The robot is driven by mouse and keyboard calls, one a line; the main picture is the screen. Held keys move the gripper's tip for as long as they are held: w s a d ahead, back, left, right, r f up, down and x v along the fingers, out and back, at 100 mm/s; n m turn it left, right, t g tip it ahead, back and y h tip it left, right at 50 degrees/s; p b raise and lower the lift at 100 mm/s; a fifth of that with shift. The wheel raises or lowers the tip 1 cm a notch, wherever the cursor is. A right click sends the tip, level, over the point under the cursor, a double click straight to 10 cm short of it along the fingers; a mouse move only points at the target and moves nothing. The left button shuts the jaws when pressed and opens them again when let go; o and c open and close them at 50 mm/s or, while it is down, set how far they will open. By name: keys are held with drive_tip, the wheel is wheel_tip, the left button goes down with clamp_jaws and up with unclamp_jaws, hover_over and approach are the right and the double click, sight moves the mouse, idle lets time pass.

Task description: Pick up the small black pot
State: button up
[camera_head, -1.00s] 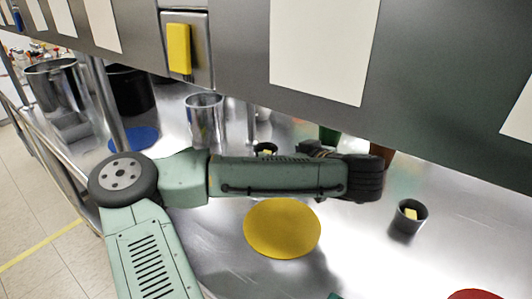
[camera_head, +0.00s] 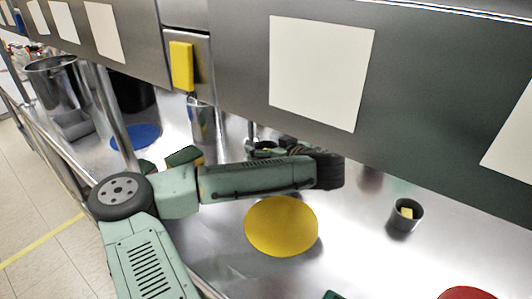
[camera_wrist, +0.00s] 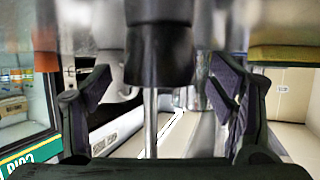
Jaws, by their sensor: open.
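A small dark pot-like cup (camera_head: 405,215) with a yellow block inside stands upright on the steel counter at the right of the head view, apart from my arm. A larger black pot (camera_head: 132,90) is at the back left, partly hidden by a post and the panel. In the wrist view my gripper (camera_wrist: 162,88) is open, with its fingers apart. A blurred black object (camera_wrist: 158,45) shows between and above the fingers, over a thin silver upright; I cannot tell what it is. In the head view my forearm and the panel hide most of the gripper.
A yellow disc (camera_head: 281,227) lies on the counter below my forearm. A blue disc (camera_head: 135,137) lies at left and a red disc (camera_head: 468,293) at the lower right. A steel pot (camera_head: 52,85) stands far left. The grey panel (camera_head: 440,85) overhangs the counter's back.

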drive_tip(key=c, duration=1.3)
drive_tip(key=shift+r, duration=0.1)
